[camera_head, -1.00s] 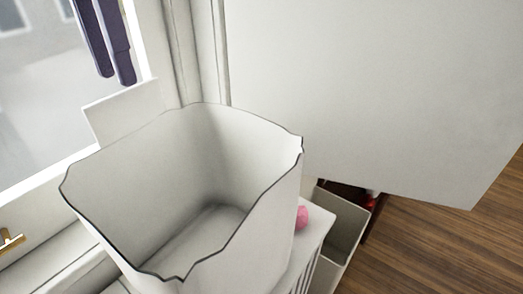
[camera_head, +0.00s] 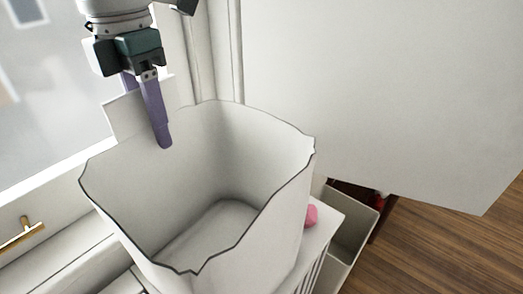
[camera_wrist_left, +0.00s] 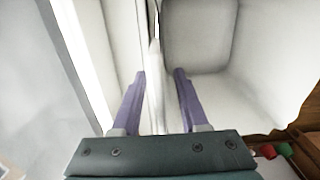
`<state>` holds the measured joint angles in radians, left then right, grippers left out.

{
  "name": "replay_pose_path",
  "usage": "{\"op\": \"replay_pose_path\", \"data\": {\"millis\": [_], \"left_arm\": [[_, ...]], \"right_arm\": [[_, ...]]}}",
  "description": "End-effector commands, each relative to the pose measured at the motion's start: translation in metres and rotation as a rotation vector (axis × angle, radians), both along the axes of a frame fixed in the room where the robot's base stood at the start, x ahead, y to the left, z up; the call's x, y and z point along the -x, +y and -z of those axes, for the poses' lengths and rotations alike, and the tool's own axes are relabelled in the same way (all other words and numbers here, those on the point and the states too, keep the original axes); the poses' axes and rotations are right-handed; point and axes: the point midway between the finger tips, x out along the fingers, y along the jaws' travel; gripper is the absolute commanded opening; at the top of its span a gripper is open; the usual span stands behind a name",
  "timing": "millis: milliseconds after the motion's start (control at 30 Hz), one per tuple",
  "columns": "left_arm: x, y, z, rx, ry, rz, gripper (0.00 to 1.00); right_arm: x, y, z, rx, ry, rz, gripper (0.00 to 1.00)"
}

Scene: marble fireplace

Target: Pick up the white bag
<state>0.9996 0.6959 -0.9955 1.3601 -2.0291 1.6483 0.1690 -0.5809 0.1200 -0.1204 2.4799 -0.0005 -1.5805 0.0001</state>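The white bag (camera_head: 190,215) is a tall, open-topped container with a wavy dark-edged rim, standing upright on a white stand by the window. My left gripper (camera_head: 154,125) reaches down from above at the bag's far-left rim. Its near purple finger is in front of the far wall, over the bag's opening; the other finger is mostly hidden behind. In the left wrist view the two fingers (camera_wrist_left: 160,72) are apart, with the bag's thin white wall (camera_wrist_left: 155,100) between them. I see a gap beside the wall, so the fingers are not closed on it. My right gripper is out of view.
A pink object (camera_head: 311,215) lies on the white stand (camera_head: 322,228) to the right. A pale open bin (camera_head: 352,228) stands beyond it. A large white panel (camera_head: 390,90) fills the upper right.

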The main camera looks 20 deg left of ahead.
Motion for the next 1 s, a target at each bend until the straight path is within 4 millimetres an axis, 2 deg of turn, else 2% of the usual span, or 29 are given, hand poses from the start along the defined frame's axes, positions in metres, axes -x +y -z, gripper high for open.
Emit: {"op": "replay_pose_path", "data": {"millis": [33,367,1000], "left_arm": [[-0.0002,-0.0002,-0.0003,0.000,0.000,0.000,0.38],[-0.0002,-0.0004,-0.0006,0.001,-0.001,0.000,0.01],[-0.0002,-0.0004,-0.0008,0.001,-0.001,0.000,0.00]], "right_arm": [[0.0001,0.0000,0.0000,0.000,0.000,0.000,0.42],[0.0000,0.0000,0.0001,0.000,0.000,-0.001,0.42],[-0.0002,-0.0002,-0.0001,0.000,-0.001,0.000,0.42]]}}
